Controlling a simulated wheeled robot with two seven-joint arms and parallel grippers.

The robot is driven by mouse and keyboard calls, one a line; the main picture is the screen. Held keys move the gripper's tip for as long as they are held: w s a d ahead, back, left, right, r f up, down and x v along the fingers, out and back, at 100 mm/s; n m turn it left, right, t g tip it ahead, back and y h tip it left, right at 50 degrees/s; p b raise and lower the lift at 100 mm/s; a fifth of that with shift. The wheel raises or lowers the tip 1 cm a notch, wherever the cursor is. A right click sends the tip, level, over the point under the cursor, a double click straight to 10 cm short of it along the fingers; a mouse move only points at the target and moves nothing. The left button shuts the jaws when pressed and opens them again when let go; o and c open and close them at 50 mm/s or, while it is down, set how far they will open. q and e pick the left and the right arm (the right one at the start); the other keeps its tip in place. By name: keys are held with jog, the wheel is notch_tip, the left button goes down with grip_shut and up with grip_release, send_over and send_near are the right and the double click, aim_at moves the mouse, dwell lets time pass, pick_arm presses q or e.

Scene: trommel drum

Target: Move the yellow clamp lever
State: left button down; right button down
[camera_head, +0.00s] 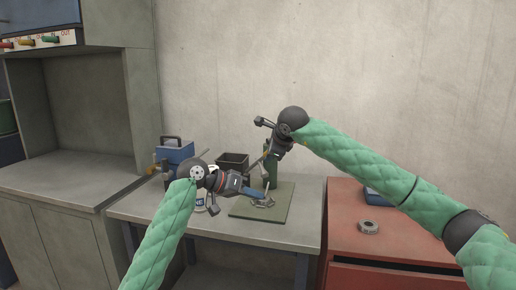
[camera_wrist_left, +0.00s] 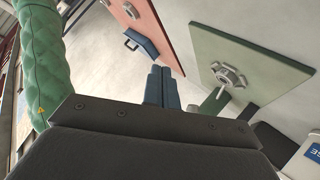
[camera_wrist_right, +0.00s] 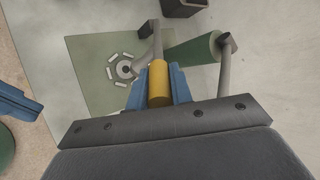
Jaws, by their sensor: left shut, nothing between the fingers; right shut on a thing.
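The yellow clamp lever (camera_wrist_right: 158,84) shows in the right wrist view as a short yellow grip on a grey bar. My right gripper (camera_wrist_right: 160,90) is shut on it, one blue finger on each side. The green clamp post (camera_wrist_right: 195,52) stands beside it and also shows in the head view (camera_head: 270,174). In the head view my right gripper is above the mat, and its fingers are mostly hidden. My left gripper (camera_head: 256,193) is shut and empty over the mat; its blue fingers are together in the left wrist view (camera_wrist_left: 164,87).
A grey metal fitting (camera_head: 263,202) lies on the green mat (camera_head: 279,211); it also shows in the left wrist view (camera_wrist_left: 229,76). A dark bin (camera_head: 232,161) and a blue box (camera_head: 175,153) stand behind. A red cabinet (camera_head: 347,211) on the right carries a grey ring (camera_head: 368,227).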

pick_arm(q)
jog(key=w+a+r+n+t+h, duration=0.1)
jog(key=w+a+r, duration=0.4)
jog(key=r, duration=0.2)
jog(key=w+a+r+n+t+h, duration=0.1)
jog(key=w+a+r+t+h, duration=0.1)
jog(key=w+a+r, duration=0.5)
jog(key=w+d+f, duration=0.1)
jog(key=d+f, duration=0.2)
jog(key=d, duration=1.1)
jog(key=shift+w+f, duration=0.2)
jog(key=shift+f, duration=0.1)
jog(key=shift+d, duration=0.1)
